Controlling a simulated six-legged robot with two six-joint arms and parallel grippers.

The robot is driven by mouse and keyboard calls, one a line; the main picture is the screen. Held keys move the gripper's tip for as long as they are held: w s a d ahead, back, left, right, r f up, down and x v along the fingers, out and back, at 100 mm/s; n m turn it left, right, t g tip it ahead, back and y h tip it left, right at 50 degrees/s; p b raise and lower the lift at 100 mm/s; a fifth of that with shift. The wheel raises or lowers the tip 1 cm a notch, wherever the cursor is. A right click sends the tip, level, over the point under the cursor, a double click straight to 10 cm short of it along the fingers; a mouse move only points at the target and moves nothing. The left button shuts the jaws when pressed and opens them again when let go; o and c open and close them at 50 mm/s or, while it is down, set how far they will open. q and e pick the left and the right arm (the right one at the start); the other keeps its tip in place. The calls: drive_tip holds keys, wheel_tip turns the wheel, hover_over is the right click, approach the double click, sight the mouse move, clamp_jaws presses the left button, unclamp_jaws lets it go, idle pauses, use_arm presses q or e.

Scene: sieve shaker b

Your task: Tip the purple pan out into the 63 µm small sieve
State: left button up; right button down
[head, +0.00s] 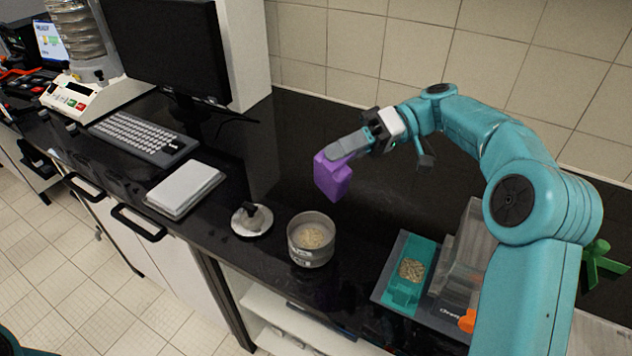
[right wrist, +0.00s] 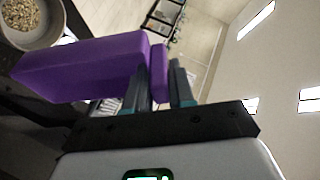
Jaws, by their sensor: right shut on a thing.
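The purple pan (head: 333,178) is held by my right gripper (head: 347,152), raised above the dark bench, behind and a little right of the small sieve. The pan is tilted; its inside is hidden in the head view. In the right wrist view the purple pan (right wrist: 85,66) is clamped between the fingers of my right gripper (right wrist: 160,75). The small metal sieve (head: 311,240) stands upright on the bench with pale grains in it. The sieve also shows at the upper left of the right wrist view (right wrist: 50,36). My left gripper is not in view.
A round lid with a dark knob (head: 252,219) lies left of the sieve. A teal tray (head: 402,292) with grains sits on a balance to the right, beside a clear shield (head: 468,250).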

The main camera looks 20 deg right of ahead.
drive_tip(key=r+h, duration=0.1)
drive_tip(key=h, duration=0.1)
drive_tip(key=h+p, duration=0.1)
drive_tip(key=h, duration=0.1)
drive_tip(key=shift+a+r+n, duration=0.15)
drive_tip(key=shift+r+n, duration=0.2)
drive_tip(key=shift+n, duration=0.05)
drive_tip(key=h, duration=0.1)
drive_tip(key=t+h, duration=0.1)
drive_tip(key=h, duration=0.1)
drive_tip(key=shift+r+n+p, duration=0.3)
drive_tip(key=shift+r, duration=0.05)
drive_tip(key=h, duration=0.5)
drive_tip(key=shift+r+n+t, duration=0.3)
drive_tip(key=shift+r+t, duration=0.1)
drive_tip(key=shift+h, duration=0.8)
